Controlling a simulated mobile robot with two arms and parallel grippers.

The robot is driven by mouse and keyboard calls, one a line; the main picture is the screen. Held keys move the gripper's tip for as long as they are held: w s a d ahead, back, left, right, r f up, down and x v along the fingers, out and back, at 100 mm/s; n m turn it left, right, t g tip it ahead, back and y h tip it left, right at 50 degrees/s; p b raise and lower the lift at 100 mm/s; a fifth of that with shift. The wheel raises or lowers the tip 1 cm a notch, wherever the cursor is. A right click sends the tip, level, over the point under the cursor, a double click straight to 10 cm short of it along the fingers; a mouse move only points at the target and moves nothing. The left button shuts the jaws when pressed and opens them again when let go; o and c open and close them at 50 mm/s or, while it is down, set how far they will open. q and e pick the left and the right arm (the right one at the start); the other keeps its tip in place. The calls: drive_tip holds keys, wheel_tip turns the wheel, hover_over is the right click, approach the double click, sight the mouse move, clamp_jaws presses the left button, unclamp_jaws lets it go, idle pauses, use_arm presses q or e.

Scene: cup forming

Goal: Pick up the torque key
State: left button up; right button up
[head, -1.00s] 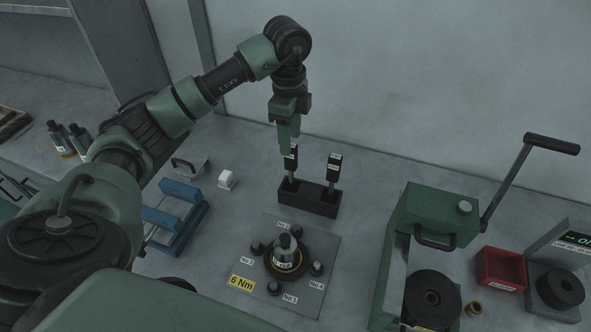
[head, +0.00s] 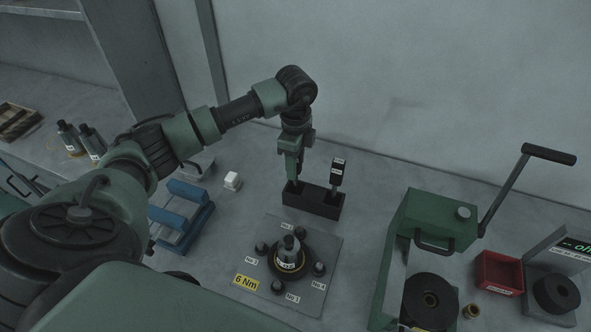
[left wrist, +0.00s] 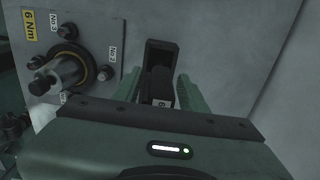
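A black stand (head: 312,200) on the bench holds two upright black keys with white labels. The right key (head: 336,172) stands free in the head view. The left key is mostly hidden there by my left gripper (head: 294,177), which points down over it. In the left wrist view, the labelled top of this key (left wrist: 161,101) lies between the two green fingers of my left gripper (left wrist: 156,88). The fingers look apart, with a narrow gap on each side of the key. The key is still in the stand. My right gripper is not in view.
A grey plate (head: 325,245) with a "6 Nm" tag, several bolts and a central form lies in front of the stand. A green lever press (head: 436,225) and red bin (head: 499,270) are at right. A blue cradle (head: 184,217) and white block (head: 232,181) are left.

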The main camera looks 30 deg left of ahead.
use_arm(q)
clamp_jaws()
drive_tip(key=shift+r, duration=0.15)
